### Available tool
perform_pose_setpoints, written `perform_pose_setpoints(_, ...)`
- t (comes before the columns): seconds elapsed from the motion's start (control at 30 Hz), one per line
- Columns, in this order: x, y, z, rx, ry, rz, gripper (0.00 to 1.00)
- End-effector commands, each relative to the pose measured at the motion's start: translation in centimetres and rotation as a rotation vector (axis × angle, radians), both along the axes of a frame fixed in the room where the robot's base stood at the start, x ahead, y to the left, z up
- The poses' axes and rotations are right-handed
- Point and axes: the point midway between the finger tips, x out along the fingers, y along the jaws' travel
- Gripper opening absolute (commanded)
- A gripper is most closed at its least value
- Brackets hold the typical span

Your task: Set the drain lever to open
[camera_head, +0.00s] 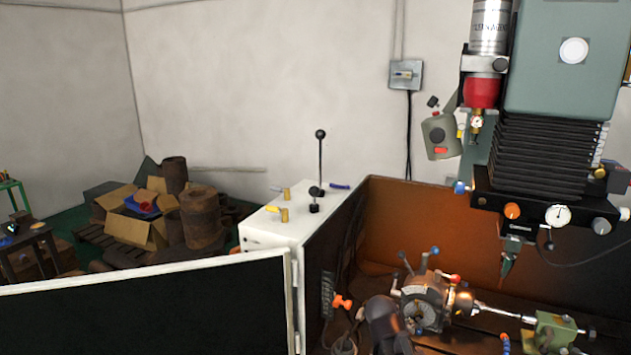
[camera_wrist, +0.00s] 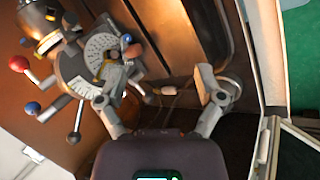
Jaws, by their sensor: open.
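No label that I can read names the drain lever. A small orange-red handle (camera_head: 342,302) sits low inside the machine enclosure, near its left wall. In the wrist view, a small pale orange-tipped handle (camera_wrist: 163,90) lies between my fingers and appears to be the same one; its exact setting is unclear. My gripper (camera_wrist: 160,92) is open, its two fingers spread on either side of this handle. I cannot tell whether either finger touches it. In the head view, a dark rounded part of my arm hides some of the space right of the handle.
The indexing chuck (camera_head: 425,302), with several ball-ended handles, stands close right of the orange-red handle; it also shows at left in the wrist view (camera_wrist: 100,52). A white cabinet (camera_head: 290,228) bears a tall black lever (camera_head: 320,165) and small valves. An open door panel (camera_head: 150,308) crosses the front left.

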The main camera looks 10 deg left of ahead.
Motion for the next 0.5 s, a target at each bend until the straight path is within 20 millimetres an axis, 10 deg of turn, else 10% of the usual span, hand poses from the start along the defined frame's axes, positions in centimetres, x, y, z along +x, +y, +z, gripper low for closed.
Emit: perform_pose_setpoints(0.5,14.2,15.7,21.6,-1.007,-0.129,0.916,0.87)
